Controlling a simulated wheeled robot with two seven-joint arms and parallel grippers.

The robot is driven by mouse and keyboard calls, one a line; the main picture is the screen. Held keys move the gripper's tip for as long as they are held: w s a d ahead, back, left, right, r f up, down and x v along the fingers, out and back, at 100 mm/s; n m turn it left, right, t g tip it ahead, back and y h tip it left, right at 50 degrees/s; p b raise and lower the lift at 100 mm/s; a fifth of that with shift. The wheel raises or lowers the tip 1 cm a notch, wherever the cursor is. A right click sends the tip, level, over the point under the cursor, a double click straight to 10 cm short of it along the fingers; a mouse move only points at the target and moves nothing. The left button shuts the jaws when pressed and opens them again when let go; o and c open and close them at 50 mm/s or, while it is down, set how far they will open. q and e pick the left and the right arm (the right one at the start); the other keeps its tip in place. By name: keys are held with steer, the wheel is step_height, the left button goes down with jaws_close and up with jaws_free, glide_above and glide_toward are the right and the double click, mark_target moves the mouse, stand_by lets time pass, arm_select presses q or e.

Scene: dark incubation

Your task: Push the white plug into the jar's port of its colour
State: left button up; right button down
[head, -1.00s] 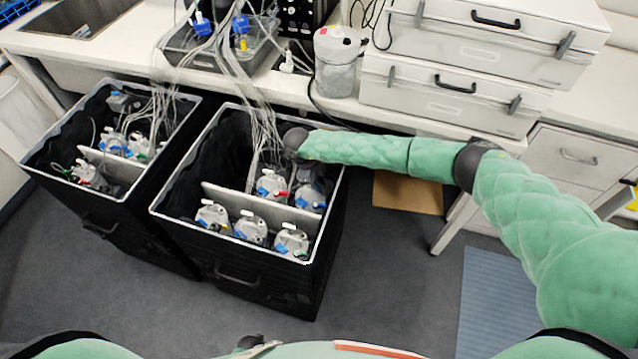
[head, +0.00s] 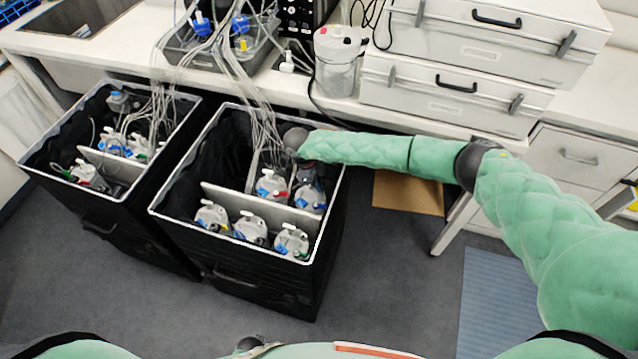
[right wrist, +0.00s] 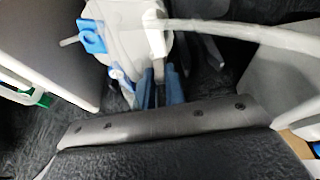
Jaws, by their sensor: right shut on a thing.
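In the right wrist view, my right gripper (right wrist: 161,78) is shut on the white plug (right wrist: 156,38), with a pale tube (right wrist: 235,33) running off to the right. The plug is over or against a jar's whitish lid (right wrist: 122,38), which has a blue clip (right wrist: 91,37). The plug's lower end and any port under it are hidden, so I cannot tell whether it is seated. In the head view, my right gripper (head: 301,172) reaches down into the right black box, beside a jar (head: 311,199). Its fingertips are small and unclear there. My left gripper is not clearly seen.
The right black box (head: 232,272) has a grey divider (head: 226,192) and several jars, including one with a red fitting (head: 271,186). Tubes (head: 262,120) hang into it from the bench. A second black box (head: 140,225) stands left. White cases (head: 455,95) sit on the bench.

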steer(key=shift+r, duration=0.1)
steer(key=shift+r+p, duration=0.35)
steer(key=shift+r, duration=0.6)
steer(key=shift+r, duration=0.1)
steer(key=shift+r+p, duration=0.85)
steer(key=shift+r, duration=2.15)
